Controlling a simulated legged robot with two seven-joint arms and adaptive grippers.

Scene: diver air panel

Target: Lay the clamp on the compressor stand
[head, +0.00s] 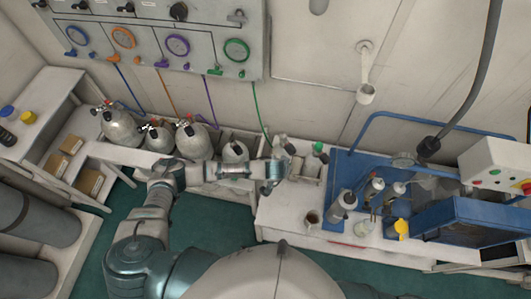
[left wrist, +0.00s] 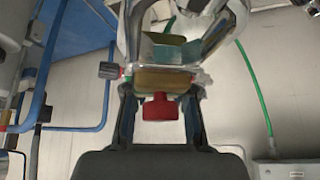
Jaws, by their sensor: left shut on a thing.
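My left gripper (head: 276,170) reaches from the left over the left end of the white compressor stand (head: 285,216). In the left wrist view its two dark fingers (left wrist: 160,100) are shut around a chrome yoke-like piece with a brass block, which looks like the clamp (left wrist: 166,78). A red knob (left wrist: 160,107) sits between the fingers, and a dark knob (left wrist: 109,70) sticks out to the left. In the head view the held piece is small and hard to make out. My right gripper is out of view.
A blue compressor (head: 455,220) and small bottles (head: 343,204) stand on the right part of the stand, with a brown cup (head: 311,217) nearer its middle. Grey cylinders (head: 122,128) line the wall at left. A green hose (head: 258,112) hangs from the panel near my left gripper.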

